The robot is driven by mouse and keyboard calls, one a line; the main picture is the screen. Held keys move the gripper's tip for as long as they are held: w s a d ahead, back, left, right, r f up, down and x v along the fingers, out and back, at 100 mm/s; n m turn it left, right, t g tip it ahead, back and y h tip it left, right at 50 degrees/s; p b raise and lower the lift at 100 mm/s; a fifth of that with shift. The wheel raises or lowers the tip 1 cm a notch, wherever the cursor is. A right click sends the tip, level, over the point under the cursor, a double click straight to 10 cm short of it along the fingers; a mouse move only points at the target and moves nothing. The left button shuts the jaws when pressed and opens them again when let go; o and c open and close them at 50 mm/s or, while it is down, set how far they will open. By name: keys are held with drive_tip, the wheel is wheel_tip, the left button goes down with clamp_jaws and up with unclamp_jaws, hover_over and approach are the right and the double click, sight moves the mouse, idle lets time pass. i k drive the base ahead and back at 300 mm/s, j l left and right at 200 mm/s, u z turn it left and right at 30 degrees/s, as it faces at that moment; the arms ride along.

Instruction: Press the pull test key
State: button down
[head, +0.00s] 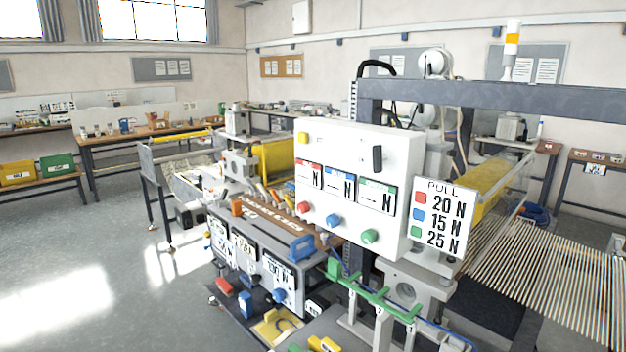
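A white control panel (352,150) stands upright at the middle of the machine. It carries three displays marked N with red, blue and green labels. Below them are a red button (303,207), a blue button (333,220) and a green button (369,236). A yellow key (303,138) is at its upper left and a black handle (377,158) at its upper right. No key is legibly labelled pull test. A sign (440,217) right of the panel reads PULL, with red 20 N, blue 15 N, green 25 N. My gripper is not in view.
A lower grey box (262,262) with displays and knobs sits before the panel. Loose coloured parts lie on a dark tray below it. A green rack (376,297) stands at the front. Taut strands (560,265) run out at right. Open floor (90,270) lies at left.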

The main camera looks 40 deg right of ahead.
sight(303, 138)
drive_tip(key=k+j+z, duration=0.1)
drive_tip(key=z, duration=0.9)
drive_tip(key=k+z, duration=0.2)
drive_tip(key=z, duration=0.3)
